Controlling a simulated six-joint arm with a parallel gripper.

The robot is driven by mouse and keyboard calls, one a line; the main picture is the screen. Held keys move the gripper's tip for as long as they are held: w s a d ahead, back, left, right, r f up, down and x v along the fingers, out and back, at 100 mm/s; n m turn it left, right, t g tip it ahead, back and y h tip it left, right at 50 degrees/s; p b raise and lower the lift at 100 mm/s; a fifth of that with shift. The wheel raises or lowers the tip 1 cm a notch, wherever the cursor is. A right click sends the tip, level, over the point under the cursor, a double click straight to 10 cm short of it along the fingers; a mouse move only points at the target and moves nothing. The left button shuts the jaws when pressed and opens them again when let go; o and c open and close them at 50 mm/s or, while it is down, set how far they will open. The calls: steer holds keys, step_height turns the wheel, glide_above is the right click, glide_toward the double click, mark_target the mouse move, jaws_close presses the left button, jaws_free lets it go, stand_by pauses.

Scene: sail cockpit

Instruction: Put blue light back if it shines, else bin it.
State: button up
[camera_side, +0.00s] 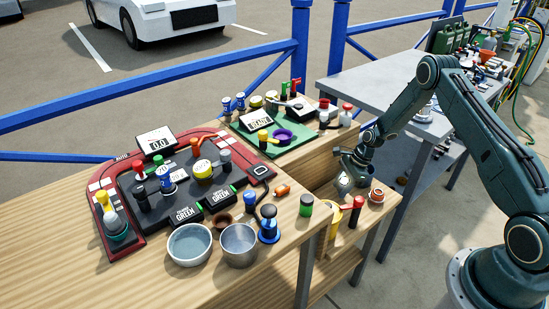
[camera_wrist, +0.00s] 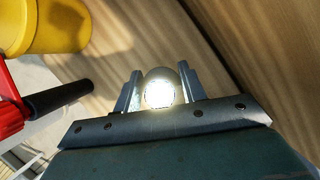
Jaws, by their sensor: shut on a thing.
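My gripper (camera_wrist: 158,92) is shut on a small round-topped light (camera_wrist: 160,92), which sits between the two fingers in the wrist view. Its face glows bright whitish yellow; the glare hides its colour, and I cannot tell whether it is blue. In the side view my gripper (camera_side: 346,184) is low at the right end of the wooden bench, near the lower step, and the light is too small to make out there. A blue-based thing with a dark top (camera_side: 268,224) stands on the bench front.
A pale bowl (camera_side: 190,260) and a metal bowl (camera_side: 239,258) stand at the bench front. A yellow container (camera_wrist: 58,28) and a red thing with a black bar (camera_wrist: 50,100) are close to my gripper. The red-edged panel (camera_side: 120,248) and green board (camera_side: 300,148) are crowded.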

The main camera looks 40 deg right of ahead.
steer(key=shift+f, duration=0.9)
steer(key=shift+f, duration=0.1)
steer(key=o, duration=1)
steer(key=shift+c, duration=0.2)
steer(key=v, duration=1.2)
steer(key=shift+r, duration=0.2)
